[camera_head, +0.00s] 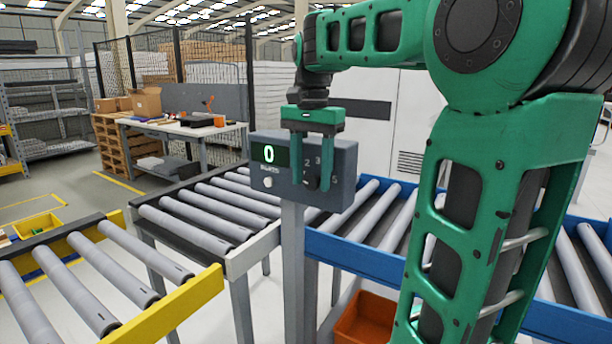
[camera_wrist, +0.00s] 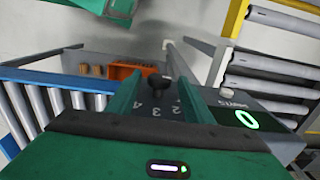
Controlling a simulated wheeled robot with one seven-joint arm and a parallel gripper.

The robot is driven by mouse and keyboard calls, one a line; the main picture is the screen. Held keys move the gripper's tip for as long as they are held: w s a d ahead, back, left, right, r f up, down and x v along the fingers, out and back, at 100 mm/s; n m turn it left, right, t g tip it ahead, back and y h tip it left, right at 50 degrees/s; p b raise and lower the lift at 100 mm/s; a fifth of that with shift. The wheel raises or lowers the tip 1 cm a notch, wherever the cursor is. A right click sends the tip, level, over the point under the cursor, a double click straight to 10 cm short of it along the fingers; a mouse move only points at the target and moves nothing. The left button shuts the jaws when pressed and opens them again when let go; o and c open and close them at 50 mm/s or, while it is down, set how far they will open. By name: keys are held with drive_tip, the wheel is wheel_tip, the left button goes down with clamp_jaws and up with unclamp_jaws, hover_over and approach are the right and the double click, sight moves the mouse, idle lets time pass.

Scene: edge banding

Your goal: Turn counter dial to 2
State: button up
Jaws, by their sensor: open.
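The counter box (camera_head: 265,180) stands on a grey post in the middle of the head view. Its green display (camera_head: 269,154) reads 0, and a white button sits below it. The black dial (camera_head: 312,183) is on the right of its face, with printed numerals around it, partly hidden by my gripper. My gripper (camera_head: 312,187) points down in front of the box, open, one finger on each side of the dial. In the wrist view the dial (camera_wrist: 158,82) shows between the green fingertips (camera_wrist: 159,80). I cannot tell whether they touch it or where it points.
A blue-framed roller conveyor (camera_head: 350,255) runs behind and right of the post. Grey rollers (camera_head: 190,225) and a yellow-edged conveyor (camera_head: 170,310) lie to the left. An orange bin (camera_head: 365,322) is below. A workbench (camera_head: 185,130) stands farther back.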

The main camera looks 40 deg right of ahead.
drive_tip(key=c, duration=1)
drive_tip(key=shift+s+t+y, duration=0.1)
drive_tip(key=shift+t+y, duration=0.2)
drive_tip(key=shift+t, duration=0.5)
drive_tip(key=shift+s+d+t+y, duration=0.15)
drive_tip(key=shift+t+y, duration=0.1)
drive_tip(key=shift+t, duration=0.4)
drive_tip(key=shift+s+t+y, duration=0.15)
drive_tip(key=shift+t+y, duration=0.1)
drive_tip(key=shift+t, duration=0.4)
drive_tip(key=shift+s+d+f+t+y, duration=0.15)
drive_tip(key=shift+t+y, duration=0.1)
drive_tip(key=shift+t, duration=0.55)
drive_tip(key=shift+s+f+t+y, duration=0.1)
drive_tip(key=shift+t+y, duration=0.15)
drive_tip(key=shift+t, duration=0.55)
drive_tip(key=o, duration=1)
